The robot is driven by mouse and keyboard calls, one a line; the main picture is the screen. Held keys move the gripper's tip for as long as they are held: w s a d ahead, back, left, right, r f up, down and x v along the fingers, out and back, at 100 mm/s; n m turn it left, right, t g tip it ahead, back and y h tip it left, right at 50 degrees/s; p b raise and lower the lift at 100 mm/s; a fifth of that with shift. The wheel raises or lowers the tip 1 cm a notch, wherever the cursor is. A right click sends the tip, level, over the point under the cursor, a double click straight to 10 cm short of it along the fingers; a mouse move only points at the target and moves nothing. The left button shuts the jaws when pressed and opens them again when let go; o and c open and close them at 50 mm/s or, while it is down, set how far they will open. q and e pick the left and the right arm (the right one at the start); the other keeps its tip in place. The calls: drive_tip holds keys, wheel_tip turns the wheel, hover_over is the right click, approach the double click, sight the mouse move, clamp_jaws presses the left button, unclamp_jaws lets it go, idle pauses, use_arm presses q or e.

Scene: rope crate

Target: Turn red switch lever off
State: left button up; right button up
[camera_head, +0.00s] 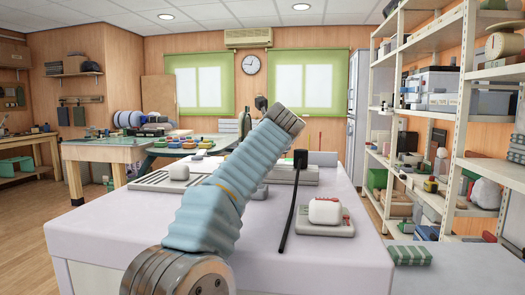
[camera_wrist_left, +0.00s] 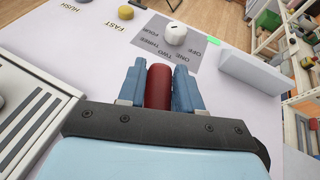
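In the left wrist view a red, rounded lever handle (camera_wrist_left: 158,86) stands between the two blue fingers of my left gripper (camera_wrist_left: 158,88). The fingers lie close against both its sides, with no clear gap. The lever's base and its mount are hidden behind the gripper body. In the head view my blue arm crosses the table, and neither the red lever nor the left gripper's fingers can be made out. My right gripper is in neither view.
A white knob (camera_wrist_left: 175,34) sits on a grey panel marked OFF to FOUR. A white block (camera_wrist_left: 250,70) stands right of it, a slotted box (camera_wrist_left: 30,110) at left. The head view shows a white table (camera_head: 290,265), a black rod (camera_head: 290,215) and shelves (camera_head: 455,110) at right.

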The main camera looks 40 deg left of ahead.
use_arm(q)
drive_tip(key=c, duration=0.4)
drive_tip(key=m+t+h, duration=0.2)
drive_tip(key=m+h, duration=0.1)
drive_tip(key=shift+w+d+t, duration=0.15)
drive_tip(key=shift+d+t, duration=0.05)
drive_tip(key=shift+t, duration=0.1)
drive_tip(key=shift+c, duration=0.2)
drive_tip(key=shift+w+d+m+t+h, duration=0.15)
drive_tip(key=shift+d+m+t+h, duration=0.1)
drive_tip(key=shift+m+h, duration=0.35)
drive_tip(key=shift+w+d+m+t+h, duration=0.15)
drive_tip(key=shift+m+t+h, duration=0.1)
drive_tip(key=shift+m+h, duration=0.35)
drive_tip(key=o, duration=1)
drive_tip(key=shift+c, duration=0.2)
drive_tip(key=shift+s, duration=0.1)
drive_tip(key=b+v, duration=0.1)
drive_tip(key=v, duration=1.2)
drive_tip(key=shift+s+d, duration=0.25)
drive_tip(key=shift+s, duration=0.1)
